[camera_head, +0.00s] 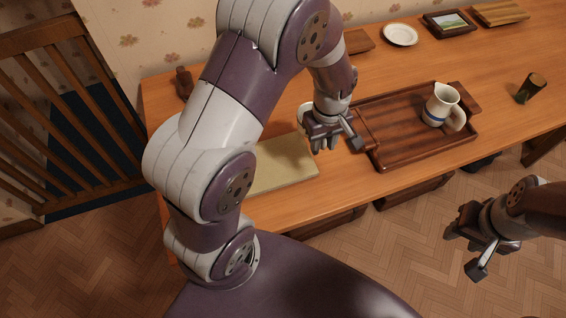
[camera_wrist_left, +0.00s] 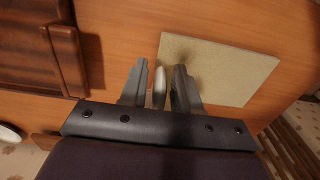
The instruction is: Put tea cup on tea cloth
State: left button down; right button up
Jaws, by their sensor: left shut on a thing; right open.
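The tea cloth (camera_head: 285,165) is a flat beige square on the desk, left of the tray. It also shows in the left wrist view (camera_wrist_left: 222,68). My left gripper (camera_head: 337,142) is above the desk between the cloth's right edge and the tray. In the left wrist view its fingers are shut on a narrow white piece (camera_wrist_left: 159,88), which looks like part of the tea cup. A white rounded edge (camera_head: 304,114) shows beside the gripper; the rest is hidden. My right gripper (camera_head: 466,250) is open and empty over the floor, in front of the desk.
A white plate (camera_head: 400,34), a picture frame (camera_head: 448,23) and a wooden board (camera_head: 500,13) lie at the back.

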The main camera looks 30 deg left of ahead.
pick_arm(q)
jog(key=s+a+f, duration=0.2)
jog(key=s, duration=0.1)
jog(key=s+a+f, duration=0.1)
jog(key=shift+s+a+f, duration=0.1)
jog(key=shift+s+a, duration=0.15)
jog(key=shift+s, duration=0.15)
notch_tip(320, 180, down, 4)
jog(key=shift+s+r, duration=0.1)
jog(key=shift+s, duration=0.05)
jog(key=shift+f, duration=0.25)
jog(key=shift+f, duration=0.2)
jog(key=c, duration=0.8)
grip_release()
